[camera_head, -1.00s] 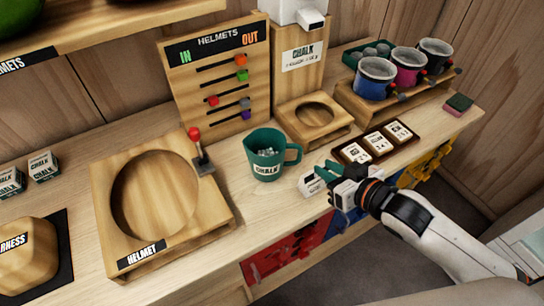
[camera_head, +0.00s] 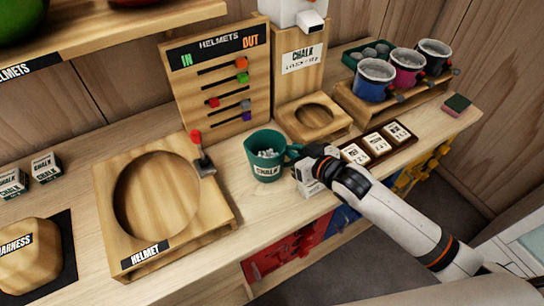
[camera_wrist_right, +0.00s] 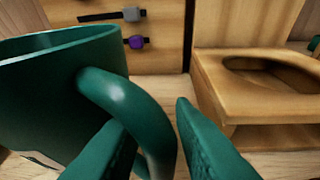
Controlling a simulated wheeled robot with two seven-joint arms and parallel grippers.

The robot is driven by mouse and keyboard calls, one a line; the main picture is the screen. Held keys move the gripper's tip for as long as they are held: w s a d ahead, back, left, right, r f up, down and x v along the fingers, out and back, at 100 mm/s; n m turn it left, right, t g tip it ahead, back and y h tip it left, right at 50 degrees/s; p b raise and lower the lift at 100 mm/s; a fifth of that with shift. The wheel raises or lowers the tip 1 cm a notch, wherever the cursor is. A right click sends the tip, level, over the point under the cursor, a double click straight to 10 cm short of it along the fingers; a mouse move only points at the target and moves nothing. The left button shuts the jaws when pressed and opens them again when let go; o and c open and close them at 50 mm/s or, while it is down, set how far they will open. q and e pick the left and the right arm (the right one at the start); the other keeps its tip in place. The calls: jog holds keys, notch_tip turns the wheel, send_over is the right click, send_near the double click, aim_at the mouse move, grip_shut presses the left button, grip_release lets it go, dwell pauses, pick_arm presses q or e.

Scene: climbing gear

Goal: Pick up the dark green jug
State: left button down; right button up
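The dark green jug (camera_head: 264,158) with a "CHALK" label stands upright on the wooden counter, with pale pieces inside. Its handle points right, toward my right gripper (camera_head: 297,160). In the right wrist view, the jug (camera_wrist_right: 50,90) fills the left side. Its handle (camera_wrist_right: 125,100) reaches between the two green fingers of my right gripper (camera_wrist_right: 150,135). The fingers are apart, with a gap on the right of the handle. In the head view the fingers are mostly hidden by the wrist. My left gripper does not show.
A wooden helmet stand (camera_head: 215,225) is left of the jug. A wooden holder with a round hole (camera_head: 342,130) stands behind right. Cups (camera_head: 374,82) stand at the back right.

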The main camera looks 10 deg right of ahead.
grip_shut()
